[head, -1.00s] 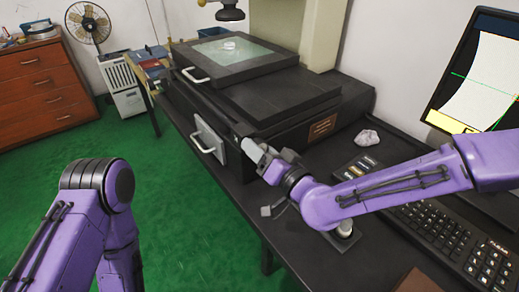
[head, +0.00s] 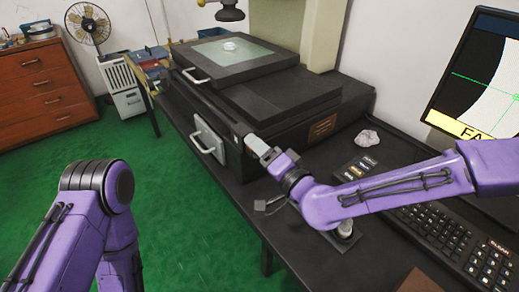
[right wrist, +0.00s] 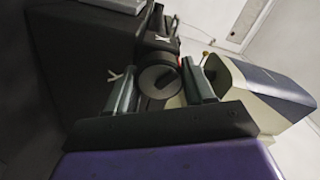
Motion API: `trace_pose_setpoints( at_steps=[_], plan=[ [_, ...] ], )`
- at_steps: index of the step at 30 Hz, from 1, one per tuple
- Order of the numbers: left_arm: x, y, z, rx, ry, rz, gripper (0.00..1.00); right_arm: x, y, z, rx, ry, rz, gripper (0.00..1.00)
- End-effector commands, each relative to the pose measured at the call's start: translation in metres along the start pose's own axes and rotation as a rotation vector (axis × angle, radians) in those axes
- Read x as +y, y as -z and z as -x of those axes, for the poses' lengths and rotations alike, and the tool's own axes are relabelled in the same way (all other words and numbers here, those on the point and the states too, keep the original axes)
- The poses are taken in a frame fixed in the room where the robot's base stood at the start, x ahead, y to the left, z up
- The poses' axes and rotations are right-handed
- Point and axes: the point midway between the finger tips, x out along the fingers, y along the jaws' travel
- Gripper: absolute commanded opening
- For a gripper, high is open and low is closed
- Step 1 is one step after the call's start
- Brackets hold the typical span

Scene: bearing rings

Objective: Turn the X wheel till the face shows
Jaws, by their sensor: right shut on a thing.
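My right gripper (head: 255,146) is at the front corner of the black measuring machine (head: 290,124). In the right wrist view its fingers (right wrist: 163,84) are closed on either side of a round dark wheel (right wrist: 158,76), the X wheel. The monitor (head: 487,78) shows a curved white band against black, with green cross lines. A yellow strip below it has black letters beginning "FA"; my arm hides the rest. A small clear ring (head: 230,46) lies on the glass stage (head: 215,56). My left arm shows, but its gripper does not.
A keyboard (head: 440,235) and a small button panel (head: 357,170) lie on the black table, under and beside my right arm. A crumpled pale lump (head: 367,137) lies behind them.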

Motion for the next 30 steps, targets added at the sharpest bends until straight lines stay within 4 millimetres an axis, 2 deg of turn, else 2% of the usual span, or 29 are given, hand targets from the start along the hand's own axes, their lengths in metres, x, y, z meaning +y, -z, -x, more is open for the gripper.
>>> trace_pose_setpoints(
  at_steps=[8, 9, 10, 11, 19, 22, 26, 30],
  plan=[
    [0.0, 0.0, 0.0, 0.0, 0.0, 0.0, 0.54, 0.0, 0.001, 0.0, 0.002, -0.001, 0.0, 0.23],
    [0.0, 0.0, 0.0, 0.0, 0.0, 0.0, 0.54, 0.0, 0.001, 0.0, 0.002, -0.001, 0.0, 0.66],
    [0.0, 0.0, 0.0, 0.0, 0.0, 0.0, 0.54, 0.0, 0.001, 0.0, 0.002, 0.0, 0.0, 0.76],
    [0.0, 0.0, 0.0, 0.0, 0.0, 0.0, 0.54, 0.0, 0.001, 0.0, 0.002, 0.0, 0.0, 0.78],
    [0.0, 0.0, 0.0, 0.0, 0.0, 0.0, 0.54, 0.0, 0.0, 0.001, 0.001, 0.0, 0.001, 0.78],
    [0.0, -0.001, -0.001, 0.0, 0.0, 0.0, 0.54, 0.001, 0.001, 0.009, 0.001, 0.0, 0.001, 0.78],
    [0.0, -0.002, -0.004, 0.0, 0.0, 0.0, 0.54, 0.001, 0.001, 0.038, 0.004, 0.0, -0.002, 0.78],
    [0.001, -0.003, -0.006, 0.0, 0.0, 0.0, 0.54, 0.0, 0.001, 0.08, 0.004, 0.001, -0.003, 0.78]
  ],
)
